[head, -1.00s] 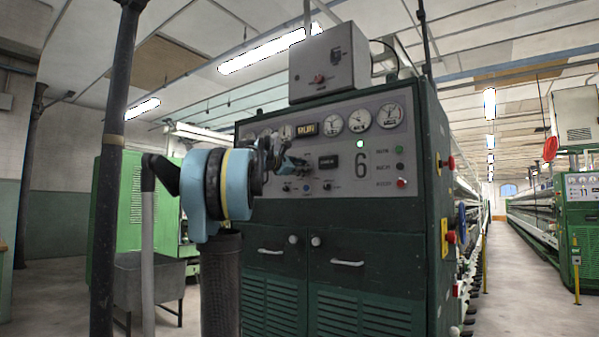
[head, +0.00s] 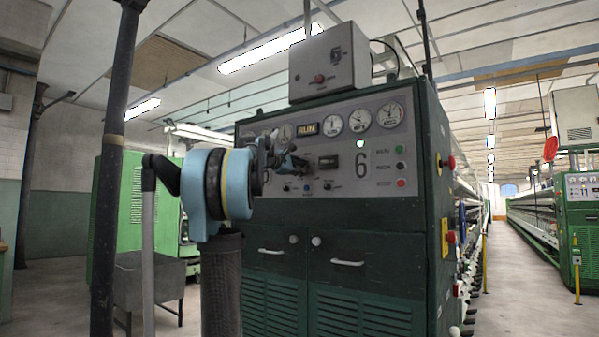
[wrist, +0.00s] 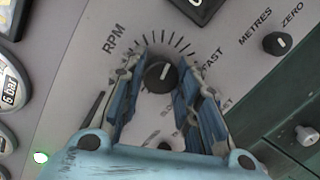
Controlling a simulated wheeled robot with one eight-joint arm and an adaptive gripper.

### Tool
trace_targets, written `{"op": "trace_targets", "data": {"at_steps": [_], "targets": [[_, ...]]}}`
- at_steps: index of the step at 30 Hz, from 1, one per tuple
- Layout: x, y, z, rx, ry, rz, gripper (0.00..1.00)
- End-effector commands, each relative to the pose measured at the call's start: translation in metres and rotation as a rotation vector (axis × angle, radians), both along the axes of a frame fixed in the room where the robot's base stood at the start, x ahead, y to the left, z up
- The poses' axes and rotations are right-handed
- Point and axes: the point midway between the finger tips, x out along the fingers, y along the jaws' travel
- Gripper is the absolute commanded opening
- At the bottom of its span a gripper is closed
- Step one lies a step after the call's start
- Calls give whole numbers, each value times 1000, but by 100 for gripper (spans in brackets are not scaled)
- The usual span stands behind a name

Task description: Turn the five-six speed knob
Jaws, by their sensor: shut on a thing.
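The speed knob (wrist: 159,76) is small, round and black with a pale pointer line. It sits on a grey panel, inside a ring of scale marks with RPM and FAST lettering. My gripper (wrist: 161,70) has its two blue fingers on either side of the knob and is shut on it. In the head view, my gripper (head: 287,161) is at the front panel (head: 335,175) of the green machine, left of the large 6. There the arm and gripper hide the knob.
A smaller METRES/ZERO knob (wrist: 277,43) is nearby on the panel. Round gauges (head: 360,120) and a lit RUN display (head: 307,129) line the panel top. A grey box (head: 328,62) stands on the machine. A dark post (head: 108,170) rises at left. An aisle (head: 520,270) is clear at right.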

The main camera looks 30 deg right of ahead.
Motion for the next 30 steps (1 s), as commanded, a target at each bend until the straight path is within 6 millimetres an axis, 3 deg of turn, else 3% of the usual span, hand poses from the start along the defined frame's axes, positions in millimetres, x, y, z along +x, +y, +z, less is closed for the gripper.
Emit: {"op": "trace_targets", "data": {"at_steps": [1,3,4,17,30], "targets": [[-1,0,-2,2,-1,-3,32],[-1,0,-2,2,-1,-3,48],[-1,0,-1,3,0,-2,50],[-2,6,0,1,1,1,50],[-22,78,2,1,1,3,50]]}}
